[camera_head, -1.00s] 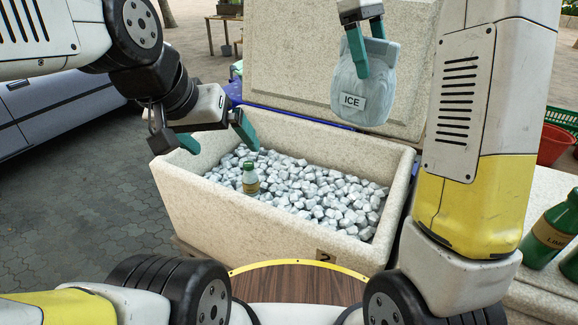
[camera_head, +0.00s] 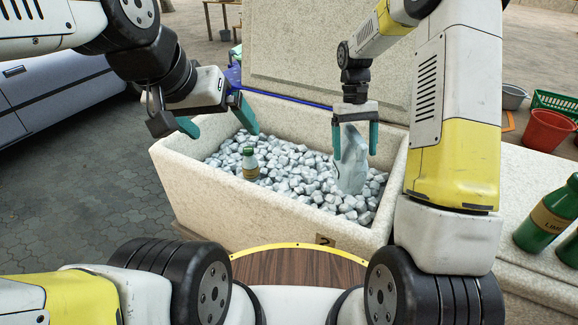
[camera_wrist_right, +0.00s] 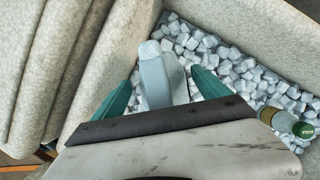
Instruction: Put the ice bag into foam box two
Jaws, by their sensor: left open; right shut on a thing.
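The pale blue ice bag (camera_head: 351,165) is inside the foam box (camera_head: 230,207), which has a 2 on its front, at the right part of the box. Its lower end is at the ice cubes; whether it rests on them I cannot tell. My right gripper (camera_head: 354,146) points down over the box, shut on the bag, which shows between its fingers. The right wrist view also shows the bag (camera_wrist_right: 158,80) between the fingers (camera_wrist_right: 162,92). My left gripper (camera_head: 218,124) is open and empty over the box's left wall.
Ice cubes (camera_head: 290,178) fill the box, with a green-capped bottle (camera_head: 250,165) standing among them at the left. The raised foam lid (camera_head: 320,50) is behind.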

